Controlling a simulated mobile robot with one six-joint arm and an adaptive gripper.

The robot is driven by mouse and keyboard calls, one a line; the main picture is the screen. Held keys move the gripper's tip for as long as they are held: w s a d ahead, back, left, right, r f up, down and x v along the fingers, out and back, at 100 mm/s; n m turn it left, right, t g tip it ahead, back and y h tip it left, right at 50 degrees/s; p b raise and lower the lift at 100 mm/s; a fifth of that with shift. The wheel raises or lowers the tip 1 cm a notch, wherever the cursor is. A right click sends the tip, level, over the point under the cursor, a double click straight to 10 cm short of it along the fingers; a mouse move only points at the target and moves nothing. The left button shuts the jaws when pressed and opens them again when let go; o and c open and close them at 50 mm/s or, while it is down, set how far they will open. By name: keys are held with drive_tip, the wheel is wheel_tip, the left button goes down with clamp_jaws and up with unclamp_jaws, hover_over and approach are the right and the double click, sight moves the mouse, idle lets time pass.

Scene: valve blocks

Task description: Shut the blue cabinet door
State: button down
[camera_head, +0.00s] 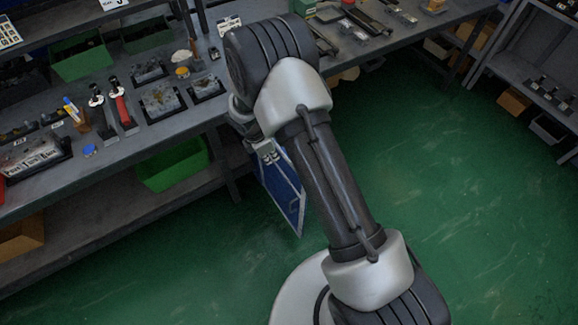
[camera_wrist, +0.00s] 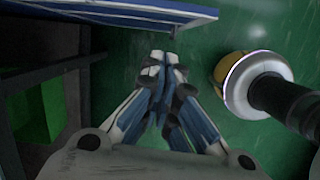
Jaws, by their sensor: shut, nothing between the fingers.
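The blue cabinet door (camera_head: 283,190) stands out from beneath the bench into the aisle, partly hidden behind my arm in the head view. In the wrist view the door (camera_wrist: 110,12) crosses the top left as a blue panel with a pale edge, ending just right of the middle. My gripper (camera_wrist: 165,60) is shut and empty. Its fingertips are just below the door's free end in the picture; I cannot tell whether they touch it. In the head view my gripper (camera_head: 268,155) is partly seen beside the door's upper part. The cabinet body is hidden.
The workbench (camera_head: 215,125) with parts and tools runs along the left and back. A green bin (camera_head: 175,170) sits on its lower shelf. Shelving (camera_head: 525,70) stands at the far right. The green floor (camera_head: 440,160) right of my arm is clear.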

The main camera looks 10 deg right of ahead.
drive_tip(key=d+f+n+b, duration=0.1)
drive_tip(key=d+f+b, duration=0.2)
drive_tip(key=f, duration=1)
drive_tip(key=w+d, duration=0.1)
drive_tip(key=d, duration=0.1)
drive_tip(key=shift+d, duration=0.35)
